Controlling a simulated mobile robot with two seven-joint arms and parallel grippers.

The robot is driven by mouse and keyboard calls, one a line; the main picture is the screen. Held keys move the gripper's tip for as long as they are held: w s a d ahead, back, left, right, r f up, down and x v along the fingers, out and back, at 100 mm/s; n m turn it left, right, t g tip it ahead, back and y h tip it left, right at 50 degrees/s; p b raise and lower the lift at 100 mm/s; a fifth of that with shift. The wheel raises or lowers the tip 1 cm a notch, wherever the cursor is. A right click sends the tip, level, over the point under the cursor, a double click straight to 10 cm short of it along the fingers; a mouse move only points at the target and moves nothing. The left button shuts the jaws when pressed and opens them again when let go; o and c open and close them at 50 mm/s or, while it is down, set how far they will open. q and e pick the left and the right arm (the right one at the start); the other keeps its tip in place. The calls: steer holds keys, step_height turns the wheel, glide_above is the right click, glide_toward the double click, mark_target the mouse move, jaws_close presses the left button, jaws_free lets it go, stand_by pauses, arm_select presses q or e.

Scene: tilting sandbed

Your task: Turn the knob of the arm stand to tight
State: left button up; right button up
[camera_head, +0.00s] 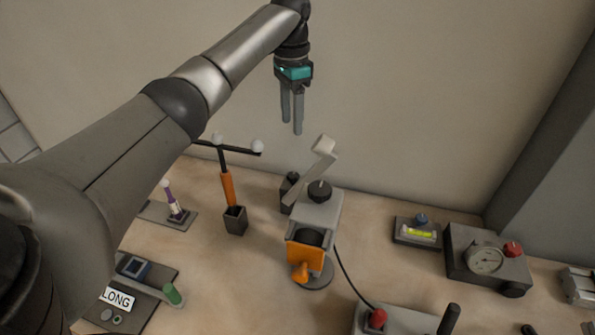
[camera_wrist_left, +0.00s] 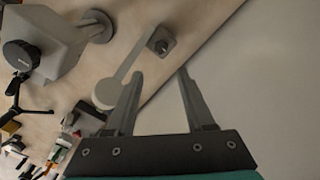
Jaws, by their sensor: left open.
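The arm stand (camera_head: 288,197) looks like a small dark block behind the grey-and-orange device, with a pale flat arm (camera_head: 310,172) slanting up to the right. A small dark knob (camera_head: 293,177) seems to sit on its top. In the left wrist view the dark knob (camera_wrist_left: 160,41) is on the block, and the pale arm (camera_wrist_left: 131,62) runs to a round end. My left gripper (camera_head: 291,127) points down, open and empty, above and behind the stand, touching nothing. Its fingers (camera_wrist_left: 160,74) show in the wrist view, apart from the knob. My right gripper is out of view.
The grey-and-orange device (camera_head: 318,212) with a black knob stands close in front. An orange post with a crossbar (camera_head: 228,188) is to its left. A gauge box (camera_head: 485,259) and a level (camera_head: 418,232) are to the right. The wall is close behind.

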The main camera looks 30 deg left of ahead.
arm_select(q)
steer(key=b, duration=0.3)
glide_toward(293, 175)
step_height(293, 175, down, 9)
steer(key=shift+r, duration=0.2)
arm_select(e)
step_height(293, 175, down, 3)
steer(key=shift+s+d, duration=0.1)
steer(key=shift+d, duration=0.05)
arm_select(q)
jaws_close()
